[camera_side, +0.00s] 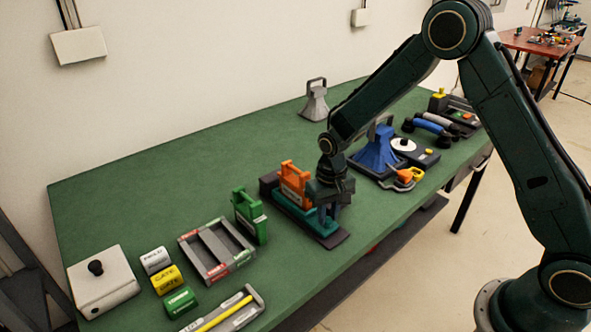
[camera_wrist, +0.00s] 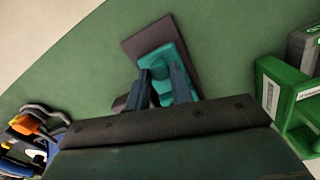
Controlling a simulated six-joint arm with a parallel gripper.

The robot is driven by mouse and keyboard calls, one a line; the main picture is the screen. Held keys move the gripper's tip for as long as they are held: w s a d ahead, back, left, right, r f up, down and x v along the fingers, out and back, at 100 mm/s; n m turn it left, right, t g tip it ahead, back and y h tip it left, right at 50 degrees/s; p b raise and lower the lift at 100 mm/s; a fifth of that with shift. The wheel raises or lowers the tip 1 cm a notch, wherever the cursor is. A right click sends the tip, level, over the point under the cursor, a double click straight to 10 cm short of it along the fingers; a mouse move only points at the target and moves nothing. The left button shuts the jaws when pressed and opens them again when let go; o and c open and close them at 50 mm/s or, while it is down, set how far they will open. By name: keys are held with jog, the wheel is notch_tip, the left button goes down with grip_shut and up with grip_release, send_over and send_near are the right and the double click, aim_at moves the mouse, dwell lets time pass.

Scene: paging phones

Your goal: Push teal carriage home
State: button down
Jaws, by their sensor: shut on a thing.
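The teal carriage (camera_side: 303,212) sits on a long dark base (camera_side: 328,238) in the middle of the green table. My gripper (camera_side: 331,203) is over the right part of the base, shut on an upright part of the carriage. In the wrist view the carriage (camera_wrist: 164,56) shows between and beyond my two fingers (camera_wrist: 160,84), with the dark base (camera_wrist: 146,36) under it. My gripper hides part of the carriage and base in both views.
A green handled block (camera_side: 250,217) and a grey tray (camera_side: 216,250) stand to the left. A blue horn-shaped thing (camera_side: 376,152) and phone-like units (camera_side: 414,152) stand to the right. A grey horn (camera_side: 314,102) is at the back. The table behind the base is clear.

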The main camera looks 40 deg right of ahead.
jog(key=shift+w, duration=0.75)
jog(key=c, duration=1.2)
grip_release()
jog(key=shift+r, duration=0.2)
notch_tip(320, 180, up, 14)
jog(key=shift+f, duration=0.25)
jog(key=shift+s+r, duration=0.1)
jog(key=shift+s, duration=0.1)
